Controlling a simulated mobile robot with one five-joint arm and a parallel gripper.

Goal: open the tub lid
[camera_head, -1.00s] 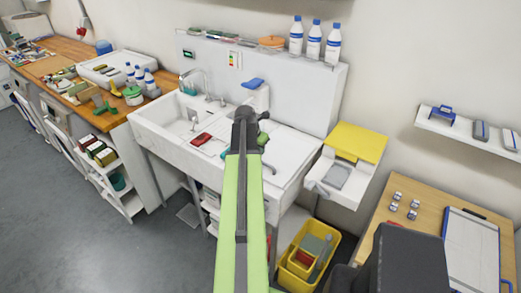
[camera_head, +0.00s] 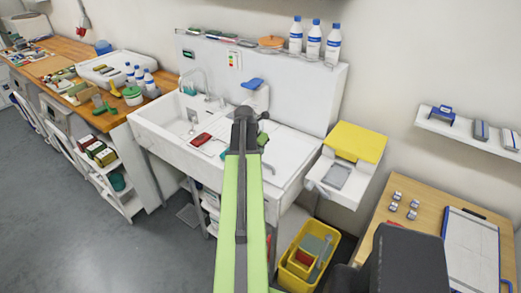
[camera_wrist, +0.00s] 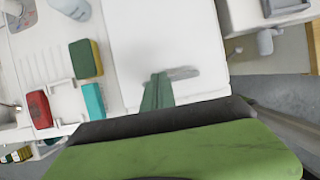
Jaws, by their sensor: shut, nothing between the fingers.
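A flat white panel (camera_head: 292,150) covers the right part of the white sink unit and looks like the tub lid. It lies flat and appears shut. In the wrist view the white panel (camera_wrist: 165,35) fills the upper middle, with a short grey handle-like bar (camera_wrist: 182,73) on it. My gripper (camera_wrist: 157,92) is shut and empty, its dark green tip close to the left end of that bar. I cannot tell whether they touch. In the head view my arm hides the gripper's tips and part of the panel.
Left of the panel lie a red item (camera_wrist: 39,109), a teal item (camera_wrist: 93,100) and a green-and-yellow sponge (camera_wrist: 86,58). A white box with a yellow lid (camera_head: 357,141) stands right of the sink. A yellow bucket (camera_head: 287,277) is on the floor.

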